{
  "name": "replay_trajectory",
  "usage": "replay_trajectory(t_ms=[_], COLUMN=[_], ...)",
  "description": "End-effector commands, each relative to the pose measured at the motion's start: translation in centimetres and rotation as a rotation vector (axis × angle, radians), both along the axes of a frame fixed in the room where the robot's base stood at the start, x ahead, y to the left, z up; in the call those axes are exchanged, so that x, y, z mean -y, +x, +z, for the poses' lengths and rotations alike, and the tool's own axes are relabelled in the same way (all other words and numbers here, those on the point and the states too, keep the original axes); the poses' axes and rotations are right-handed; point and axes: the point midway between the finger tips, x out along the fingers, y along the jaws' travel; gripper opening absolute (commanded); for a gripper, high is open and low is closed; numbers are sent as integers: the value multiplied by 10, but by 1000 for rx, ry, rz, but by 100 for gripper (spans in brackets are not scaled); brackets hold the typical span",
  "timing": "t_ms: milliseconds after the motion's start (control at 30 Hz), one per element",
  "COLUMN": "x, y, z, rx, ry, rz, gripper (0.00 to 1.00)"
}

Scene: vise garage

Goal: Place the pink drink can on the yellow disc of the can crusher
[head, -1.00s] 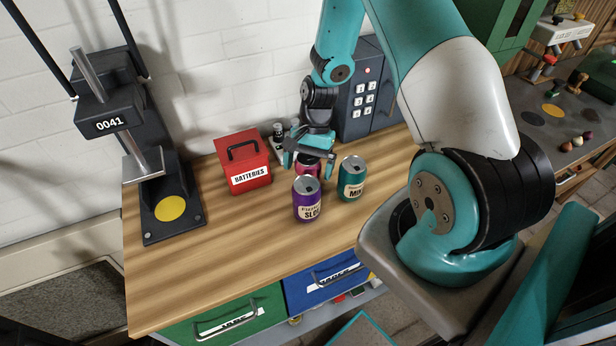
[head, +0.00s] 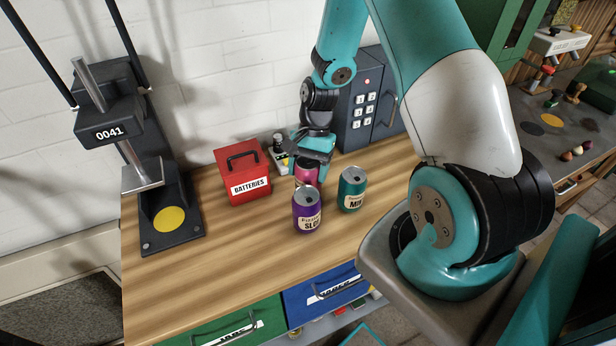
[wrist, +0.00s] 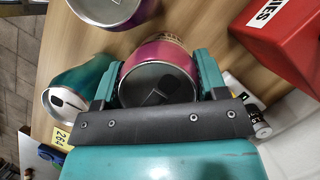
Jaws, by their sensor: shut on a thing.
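The pink drink can (head: 306,171) stands behind the purple can, partly hidden by it and by my gripper. In the wrist view the pink can (wrist: 160,75) sits between both teal fingers. My gripper (head: 310,160) is shut on it from behind; whether the can touches the bench I cannot tell. The can crusher (head: 112,125), marked 0041, stands at the left of the bench. Its yellow disc (head: 169,219) lies bare on the dark base, well left of my gripper.
A purple can (head: 306,212) stands just in front of the pink can, a teal can (head: 351,190) to its right. A red BATTERIES box (head: 243,177) stands between crusher and gripper. A grey keypad safe (head: 364,105) is behind. The bench front left (head: 225,245) is clear.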

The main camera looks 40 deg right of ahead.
Motion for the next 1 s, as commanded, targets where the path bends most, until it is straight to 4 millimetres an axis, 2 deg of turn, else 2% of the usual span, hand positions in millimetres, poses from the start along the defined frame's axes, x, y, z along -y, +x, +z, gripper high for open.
replay_trajectory(t_ms=[167,400,600,800,1000], x=[1,1,0,0,0], y=[1,1,0,0,0], z=[40,110,153,174,179], rx=[7,9,4,2,-1], ry=[-4,-3,-2,0,0], rz=[0,0,0,1,0], gripper=[28,28,28,28,28])
